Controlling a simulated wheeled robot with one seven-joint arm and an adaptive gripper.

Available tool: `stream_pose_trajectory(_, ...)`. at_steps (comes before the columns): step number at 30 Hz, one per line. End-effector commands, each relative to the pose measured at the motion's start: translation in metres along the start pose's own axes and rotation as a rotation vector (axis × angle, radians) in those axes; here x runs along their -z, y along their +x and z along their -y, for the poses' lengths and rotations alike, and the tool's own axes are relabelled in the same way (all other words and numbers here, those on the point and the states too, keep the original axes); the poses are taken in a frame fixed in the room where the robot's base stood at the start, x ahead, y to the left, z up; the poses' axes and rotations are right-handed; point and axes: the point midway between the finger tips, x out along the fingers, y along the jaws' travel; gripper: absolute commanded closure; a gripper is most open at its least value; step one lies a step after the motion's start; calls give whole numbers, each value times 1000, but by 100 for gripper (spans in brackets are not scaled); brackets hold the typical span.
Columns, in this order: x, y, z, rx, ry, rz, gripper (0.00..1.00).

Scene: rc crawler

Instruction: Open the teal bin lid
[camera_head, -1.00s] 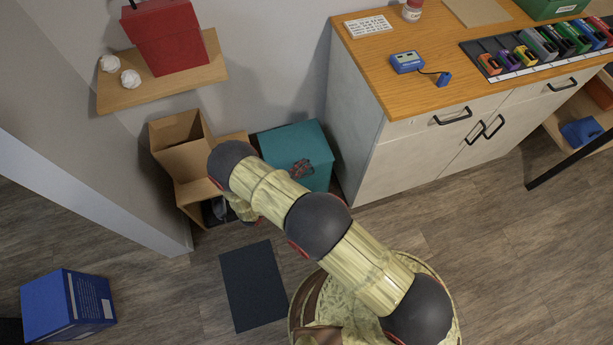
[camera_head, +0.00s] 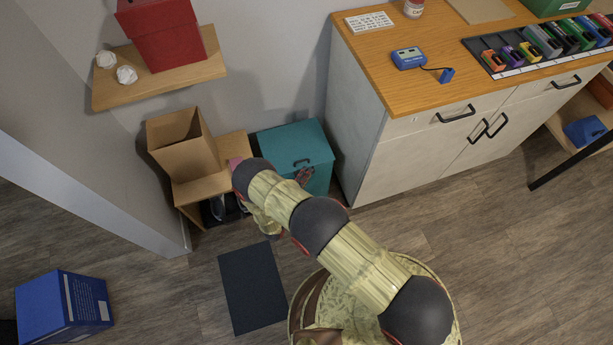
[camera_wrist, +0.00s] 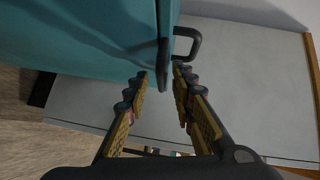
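The teal bin (camera_head: 292,141) stands on the floor between a wooden bench and the white cabinet, with its lid down. A dark handle (camera_head: 301,162) shows near the lid's front edge. In the wrist view, the bin's teal side (camera_wrist: 80,45) fills the upper left, and the black handle (camera_wrist: 190,46) sticks out from the lid edge. My gripper (camera_wrist: 160,77) is open, its fingertips just short of the handle, with a dark upright piece in line with the gap. I cannot tell whether anything touches. In the head view my gripper (camera_head: 304,176) is at the bin's front, partly hidden by my arm.
The white cabinet (camera_head: 400,165) stands close on the bin's right. The wooden bench (camera_head: 205,187) with an open cardboard box (camera_head: 185,150) is on its left. A dark mat (camera_head: 252,287) lies on the floor in front. A blue box (camera_head: 63,303) is at lower left.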

Motion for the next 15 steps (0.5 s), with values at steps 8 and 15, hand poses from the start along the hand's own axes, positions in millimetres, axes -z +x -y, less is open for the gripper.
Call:
stream_pose_trajectory(8, 0, 7, 1, 0, 1, 0, 75)
stream_pose_trajectory(15, 0, 6, 1, 0, 1, 0, 83)
